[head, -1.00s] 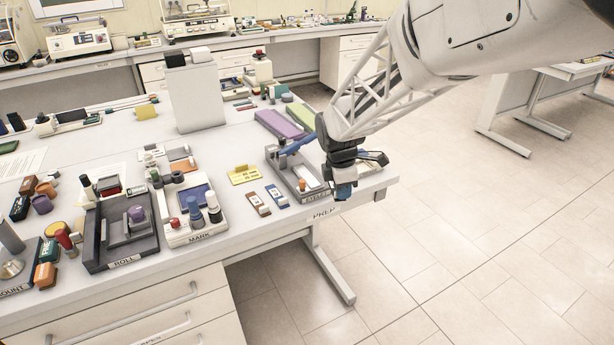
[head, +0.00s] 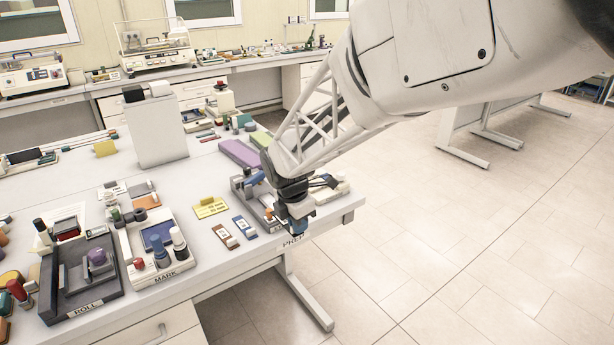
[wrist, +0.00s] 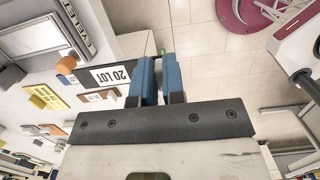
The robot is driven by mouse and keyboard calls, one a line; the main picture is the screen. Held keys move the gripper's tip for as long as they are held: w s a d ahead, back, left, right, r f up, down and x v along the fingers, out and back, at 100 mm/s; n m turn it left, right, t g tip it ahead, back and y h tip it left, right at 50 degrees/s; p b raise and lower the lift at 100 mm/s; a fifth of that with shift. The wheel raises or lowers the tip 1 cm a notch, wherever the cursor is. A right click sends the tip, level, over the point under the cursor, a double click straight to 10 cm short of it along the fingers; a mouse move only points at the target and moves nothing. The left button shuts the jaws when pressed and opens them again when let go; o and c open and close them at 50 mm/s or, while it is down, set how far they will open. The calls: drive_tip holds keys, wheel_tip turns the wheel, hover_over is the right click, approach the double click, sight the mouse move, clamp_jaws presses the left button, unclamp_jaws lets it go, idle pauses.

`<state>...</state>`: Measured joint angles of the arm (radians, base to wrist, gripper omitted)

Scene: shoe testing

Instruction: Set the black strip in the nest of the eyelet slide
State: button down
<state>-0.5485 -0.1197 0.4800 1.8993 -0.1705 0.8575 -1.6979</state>
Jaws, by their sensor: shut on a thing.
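The black strip (wrist: 84,80) carries a white label reading "20 LOT" in the wrist view. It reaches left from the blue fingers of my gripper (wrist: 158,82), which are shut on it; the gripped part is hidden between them. In the head view my gripper (head: 299,227) points down at the table's front edge, by the PREP label. The strip cannot be made out there. The grey eyelet slide (head: 247,197), with a blue lever, lies just left of and behind my gripper. My wrist covers part of it, and its nest cannot be made out.
The MARK tray (head: 157,240) and ROLL tray (head: 80,285) stand further left. Open floor lies to the right.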

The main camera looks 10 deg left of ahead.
drive_tip(key=w+a, duration=0.2)
drive_tip(key=w, duration=0.2)
drive_tip(key=w+a+f, duration=0.1)
drive_tip(key=w+a, duration=0.2)
drive_tip(key=w, duration=0.2)
drive_tip(key=w+a, duration=0.2)
drive_tip(key=w, duration=0.3)
drive_tip(key=shift+a+f, duration=0.25)
drive_tip(key=shift+s+f, duration=0.1)
drive_tip(key=shift+f, duration=1.65)
drive_tip(key=shift+f, duration=0.15)
drive_tip(key=c, duration=1.2)
unclamp_jaws()
wheel_tip(320, 180, up, 12)
drive_tip(key=s+a, duration=0.1)
